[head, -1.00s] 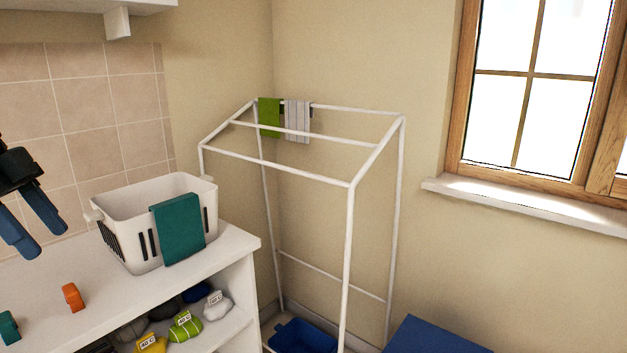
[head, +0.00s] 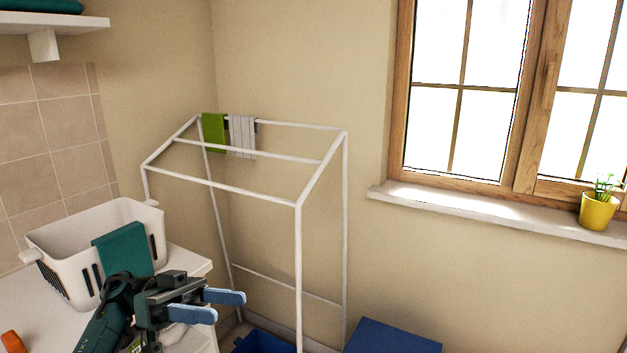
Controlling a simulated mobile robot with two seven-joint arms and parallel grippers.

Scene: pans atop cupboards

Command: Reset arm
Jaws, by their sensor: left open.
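My left gripper (head: 228,306) is in the lower left of the head view, in front of the counter's right end. Its two blue fingers point right and stand apart, with nothing between them. Part of my left arm shows below and left of it. My right gripper is not in the view.
A white basket (head: 75,245) with a teal cloth (head: 124,249) over its rim stands on the white counter (head: 38,300). A white drying rack (head: 299,255) holds a green cloth (head: 213,133) and a striped cloth (head: 242,136). A yellow flowerpot (head: 598,211) sits on the windowsill (head: 480,212).

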